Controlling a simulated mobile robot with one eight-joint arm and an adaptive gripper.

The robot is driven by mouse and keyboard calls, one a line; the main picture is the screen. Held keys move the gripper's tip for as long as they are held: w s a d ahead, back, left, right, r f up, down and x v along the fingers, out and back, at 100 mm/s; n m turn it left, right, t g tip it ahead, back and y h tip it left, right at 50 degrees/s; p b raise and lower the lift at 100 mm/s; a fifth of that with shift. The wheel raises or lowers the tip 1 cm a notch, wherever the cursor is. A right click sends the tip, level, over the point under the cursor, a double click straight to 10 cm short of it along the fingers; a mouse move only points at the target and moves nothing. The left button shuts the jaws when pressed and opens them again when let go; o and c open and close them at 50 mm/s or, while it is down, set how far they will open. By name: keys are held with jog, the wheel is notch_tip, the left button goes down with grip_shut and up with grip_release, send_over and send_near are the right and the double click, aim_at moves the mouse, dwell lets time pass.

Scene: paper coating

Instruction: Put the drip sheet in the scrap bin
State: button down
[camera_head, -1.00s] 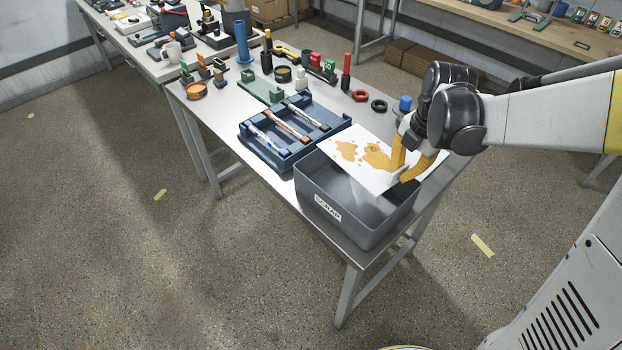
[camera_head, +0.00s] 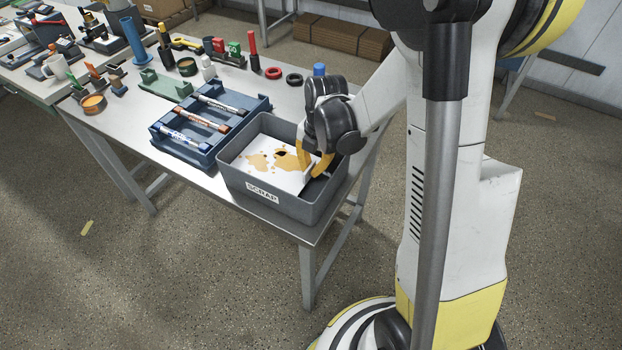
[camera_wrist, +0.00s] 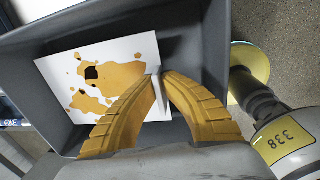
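The drip sheet (camera_head: 268,172) is a white sheet with ochre stains. It is inside the grey scrap bin (camera_head: 258,205), below the rim, and also shows in the wrist view (camera_wrist: 120,58), where a dark spot marks one stain. Whether it touches the bin floor I cannot tell. My gripper (camera_head: 307,172) reaches down into the bin from the right. Its two yellow fingers come together at the sheet's right edge in the wrist view (camera_wrist: 158,78), shut on a small upright pale part there. The fingers hide part of the sheet.
The bin stands at the front right corner of the metal table (camera_head: 205,178). A blue tray (camera_head: 178,150) with several markers lies close to its left. Black (camera_head: 294,79) and red (camera_head: 273,73) rings and a blue-capped item (camera_head: 319,70) stand behind.

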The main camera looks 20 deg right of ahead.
aim_at(311, 184)
jog(key=shift+f+b, duration=0.55)
jog(key=shift+f, duration=1.35)
jog(key=shift+f, duration=0.2)
jog(key=c, duration=1.6)
grip_release()
jog(key=shift+r, duration=0.1)
